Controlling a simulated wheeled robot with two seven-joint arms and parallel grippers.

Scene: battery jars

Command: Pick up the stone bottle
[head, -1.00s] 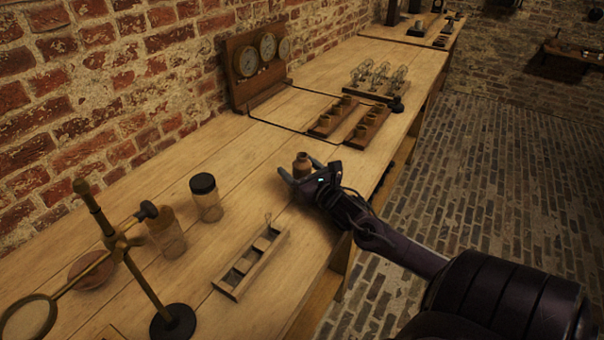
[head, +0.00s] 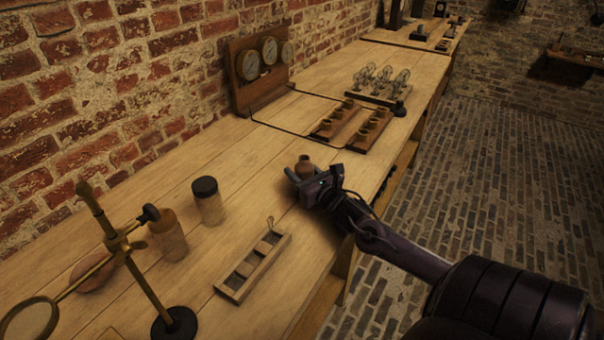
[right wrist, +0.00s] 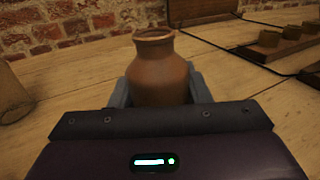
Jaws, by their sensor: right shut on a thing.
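The stone bottle (head: 305,165) is a small brown bottle with a short neck, upright at the bench's right side. In the right wrist view the bottle (right wrist: 156,75) stands between the two fingers, its neck and shoulder clear and its base hidden behind the gripper body. My right gripper (head: 299,174) is shut on the bottle; it also shows in the right wrist view (right wrist: 160,92). Whether the bottle's base touches the bench cannot be told. My left gripper is not in view.
Racks of small cups (head: 340,118) and a gauge board (head: 243,97) stand farther back. Bare bench lies left of the bottle.

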